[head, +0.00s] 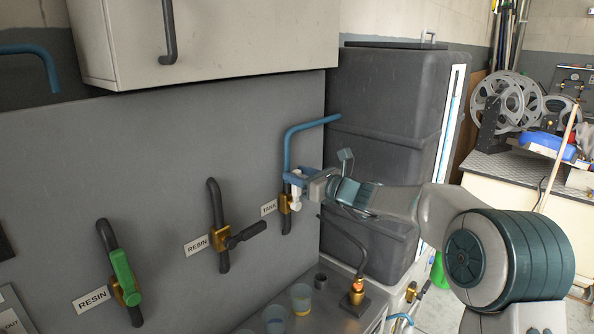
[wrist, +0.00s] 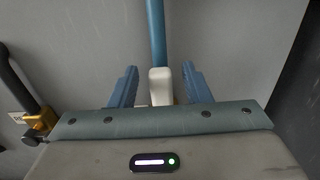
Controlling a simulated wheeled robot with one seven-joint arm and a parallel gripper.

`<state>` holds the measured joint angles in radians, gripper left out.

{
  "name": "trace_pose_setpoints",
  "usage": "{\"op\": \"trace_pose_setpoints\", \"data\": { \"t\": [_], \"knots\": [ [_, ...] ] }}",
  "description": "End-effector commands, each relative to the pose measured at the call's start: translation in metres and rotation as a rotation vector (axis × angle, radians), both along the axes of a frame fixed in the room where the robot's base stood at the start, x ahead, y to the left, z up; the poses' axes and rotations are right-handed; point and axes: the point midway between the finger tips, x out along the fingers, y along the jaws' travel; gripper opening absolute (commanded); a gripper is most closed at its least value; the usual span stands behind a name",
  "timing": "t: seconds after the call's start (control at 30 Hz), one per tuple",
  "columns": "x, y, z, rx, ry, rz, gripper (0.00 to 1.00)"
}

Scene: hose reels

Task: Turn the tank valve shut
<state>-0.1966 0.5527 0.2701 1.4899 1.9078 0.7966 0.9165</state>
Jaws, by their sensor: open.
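The tank valve (head: 286,200) is a brass body with a white lever on the grey panel, right of a label reading TANK (head: 269,207). A blue pipe (head: 290,150) comes down into it from above. My gripper (head: 296,184) is at the valve's front. In the wrist view the white lever (wrist: 160,86) stands upright between my two open blue fingers (wrist: 159,88), with a gap on each side. The lever's lower end is hidden behind my gripper body.
Two resin valves, one with a black lever (head: 247,234) and one with a green lever (head: 123,270), are on the panel to the left. A large dark tank (head: 385,100) stands close on the right. Cups (head: 301,297) and a black hose (head: 348,237) are below.

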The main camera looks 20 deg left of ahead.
Motion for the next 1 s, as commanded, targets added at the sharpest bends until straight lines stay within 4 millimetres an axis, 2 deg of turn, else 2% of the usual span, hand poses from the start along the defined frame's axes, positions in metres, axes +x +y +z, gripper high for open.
{"op": "trace_pose_setpoints", "data": {
  "t": [0.13,0.43,0.5,0.6,0.83,1.0],
  "knots": [
    [0.004,0.009,0.0,-0.001,0.0,0.0,0.44],
    [0.004,0.011,0.0,-0.001,-0.001,0.0,0.44],
    [0.004,0.011,0.0,-0.001,-0.001,0.0,0.24],
    [0.004,0.011,0.0,-0.001,-0.001,0.0,0.0],
    [0.002,0.011,-0.001,0.002,0.008,0.002,0.0],
    [-0.007,0.016,-0.001,0.021,0.052,0.012,0.0]
  ]
}}
